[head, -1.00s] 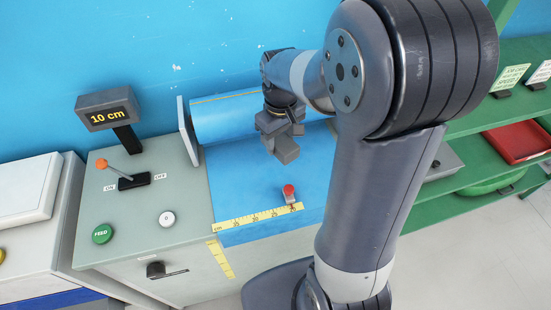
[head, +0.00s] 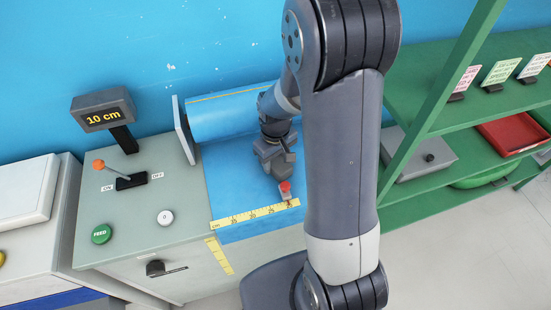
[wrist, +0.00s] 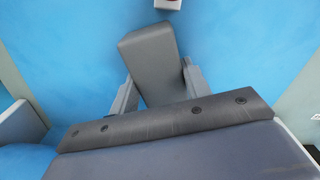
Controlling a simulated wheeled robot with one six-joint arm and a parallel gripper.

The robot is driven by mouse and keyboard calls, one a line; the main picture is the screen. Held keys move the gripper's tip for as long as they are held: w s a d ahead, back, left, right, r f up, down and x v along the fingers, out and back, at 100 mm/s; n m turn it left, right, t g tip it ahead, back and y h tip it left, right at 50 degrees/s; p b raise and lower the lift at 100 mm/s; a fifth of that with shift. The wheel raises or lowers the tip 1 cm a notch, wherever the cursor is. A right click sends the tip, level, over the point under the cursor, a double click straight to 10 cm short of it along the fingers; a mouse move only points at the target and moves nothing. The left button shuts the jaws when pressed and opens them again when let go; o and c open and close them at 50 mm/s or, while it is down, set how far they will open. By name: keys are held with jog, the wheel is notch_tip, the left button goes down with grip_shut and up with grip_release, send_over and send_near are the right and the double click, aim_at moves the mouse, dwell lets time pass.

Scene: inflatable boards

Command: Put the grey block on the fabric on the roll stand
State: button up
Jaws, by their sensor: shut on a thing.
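My gripper (head: 273,150) is shut on the grey block (wrist: 148,65), with a finger on each side of it in the wrist view (wrist: 158,88). In the head view the block is low over the blue fabric (head: 228,180), just behind the small red-topped piece (head: 284,188). I cannot tell whether the block touches the fabric. The fabric lies flat on the roll stand and comes off a blue roll (head: 225,116) at the back. My arm hides the right part of the stand.
A yellow ruler strip (head: 252,214) runs along the fabric's front. At left are a grey panel with an orange-tipped lever (head: 99,164), a green FEED button (head: 102,234) and a "10 cm" display (head: 103,112). Green shelves (head: 470,130) stand at right.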

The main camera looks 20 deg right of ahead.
aim_at(276, 160)
jog(key=shift+f, duration=0.15)
jog(key=o, duration=1.1)
jog(key=shift+c, duration=0.2)
notch_tip(276, 160, up, 12)
jog(key=shift+r+b, duration=0.2)
jog(key=shift+b, duration=0.2)
